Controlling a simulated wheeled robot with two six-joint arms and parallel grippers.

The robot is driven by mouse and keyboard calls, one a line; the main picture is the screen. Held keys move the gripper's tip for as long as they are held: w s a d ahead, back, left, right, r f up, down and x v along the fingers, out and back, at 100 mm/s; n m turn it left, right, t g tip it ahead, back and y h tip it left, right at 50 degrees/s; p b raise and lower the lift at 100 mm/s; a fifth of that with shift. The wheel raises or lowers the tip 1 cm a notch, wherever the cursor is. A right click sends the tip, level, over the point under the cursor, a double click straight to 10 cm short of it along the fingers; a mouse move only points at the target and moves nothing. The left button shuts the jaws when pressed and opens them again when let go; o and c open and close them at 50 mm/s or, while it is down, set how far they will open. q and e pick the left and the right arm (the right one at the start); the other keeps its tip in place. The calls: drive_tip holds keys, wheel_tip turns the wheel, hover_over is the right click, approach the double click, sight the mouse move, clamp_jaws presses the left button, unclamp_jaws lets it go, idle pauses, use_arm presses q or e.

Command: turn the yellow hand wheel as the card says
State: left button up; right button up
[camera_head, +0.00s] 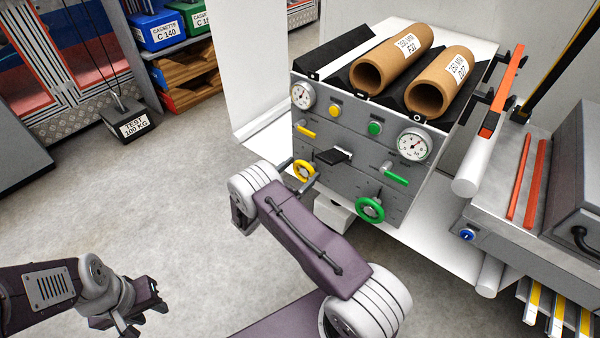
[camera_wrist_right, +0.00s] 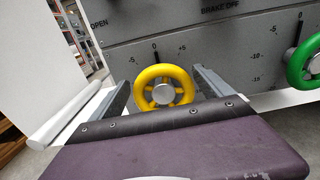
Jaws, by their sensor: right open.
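The yellow hand wheel (camera_head: 304,170) is on the lower left of the grey panel's front. In the right wrist view the yellow wheel (camera_wrist_right: 164,87) lies between the two fingers of my right gripper (camera_wrist_right: 157,85), with a gap on each side. A scale above it shows 0 at the top with a black mark under it, and -5 and 5 to the sides. My right gripper (camera_head: 289,180) is open at the wheel, partly hidden by its wrist in the head view. My left gripper (camera_head: 143,305) hangs over the floor, away from the panel. I cannot make out a card.
A green wheel (camera_head: 370,209) is to the right on the same panel (camera_head: 340,185), below a green lever (camera_head: 395,173). A black handle (camera_head: 334,156) sticks out between the wheels. Two brown tubes (camera_head: 392,58) lie on top. A grey machine (camera_head: 540,200) stands at the right.

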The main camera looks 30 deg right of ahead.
sight(306, 179)
drive_tip(key=c, duration=1.1)
drive_tip(key=shift+s+m, duration=0.1)
drive_tip(key=shift+m, duration=0.2)
drive_tip(key=m, duration=0.3)
drive_tip(key=shift+s+d, duration=0.15)
drive_tip(key=shift+s, duration=0.2)
drive_tip(key=m, duration=0.3)
drive_tip(key=shift+s+d+f+m, duration=0.15)
drive_tip(key=shift+s+f+m, duration=0.1)
drive_tip(key=shift+s+m, duration=0.05)
drive_tip(key=shift+s+d+f+m+b, duration=0.15)
drive_tip(key=shift+f+m, duration=0.15)
drive_tip(key=shift+m, duration=1.1)
drive_tip(key=shift+s+f+m+b, duration=0.1)
drive_tip(key=shift+s+f+m, duration=0.15)
drive_tip(key=shift+m, duration=1.15)
drive_tip(key=shift+s+d+f+m+b, duration=0.1)
drive_tip(key=shift+f+m, duration=0.2)
drive_tip(key=shift+m, duration=1.1)
drive_tip(key=shift+a, duration=0.1)
